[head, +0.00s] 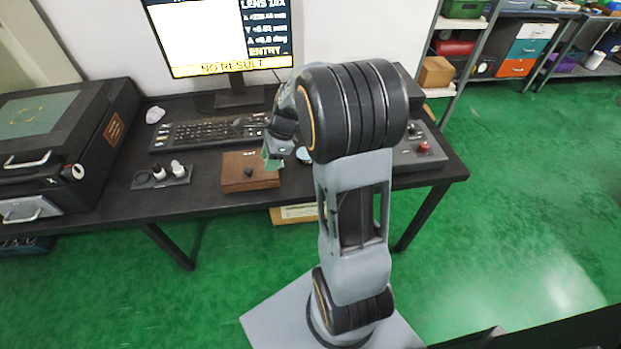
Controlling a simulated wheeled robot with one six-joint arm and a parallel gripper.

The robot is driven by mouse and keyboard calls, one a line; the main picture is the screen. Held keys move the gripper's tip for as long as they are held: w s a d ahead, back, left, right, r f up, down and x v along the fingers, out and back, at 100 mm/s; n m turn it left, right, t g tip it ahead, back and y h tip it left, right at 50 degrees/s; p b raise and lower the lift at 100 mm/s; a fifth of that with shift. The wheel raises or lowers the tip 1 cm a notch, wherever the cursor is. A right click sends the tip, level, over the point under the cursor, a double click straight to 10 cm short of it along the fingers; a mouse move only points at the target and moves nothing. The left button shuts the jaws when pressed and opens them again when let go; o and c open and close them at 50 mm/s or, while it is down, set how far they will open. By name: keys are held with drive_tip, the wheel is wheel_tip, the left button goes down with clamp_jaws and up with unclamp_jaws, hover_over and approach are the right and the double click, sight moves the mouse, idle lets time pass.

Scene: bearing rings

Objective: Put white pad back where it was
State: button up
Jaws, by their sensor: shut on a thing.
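My gripper (276,150) hangs at the end of my bent arm, above the back edge of the small brown box (250,173) on the black desk. It is shut on a small pale, greenish-looking thing (271,160), mostly hidden by the fingers. I cannot tell for sure that this is the white pad. A crumpled whitish piece (155,114) lies on the desk left of the keyboard, well away from my gripper. A pale round thing (304,155) shows partly behind my arm, just right of the gripper.
A keyboard (212,132) and a lit monitor (226,35) stand behind. A dark tray (162,177) with two small pieces is left of the brown box. A black machine (60,140) fills the desk's left; a control box (419,150) with a red knob is right.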

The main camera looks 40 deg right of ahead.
drive_tip(key=shift+w+d+r+m, duration=0.1)
drive_tip(key=shift+m, duration=0.3)
drive_tip(key=shift+d+t+b, duration=0.3)
drive_tip(key=shift+m, duration=0.4)
drive_tip(key=d+f, duration=0.2)
drive_tip(key=d, duration=0.2)
drive_tip(key=s+d+f, duration=0.1)
drive_tip(key=d+f, duration=0.2)
drive_tip(key=d, duration=0.1)
drive_tip(key=d+f+b, duration=0.1)
drive_tip(key=d+f, duration=0.1)
drive_tip(key=d, duration=0.2)
drive_tip(key=shift+s+f, duration=0.3)
drive_tip(key=shift+s, duration=0.1)
drive_tip(key=shift+d+f, duration=0.5)
drive_tip(key=shift+f, duration=0.1)
drive_tip(key=shift+s+d+f+b, duration=0.15)
drive_tip(key=shift+f+b, duration=0.3)
drive_tip(key=shift+f, duration=1.3)
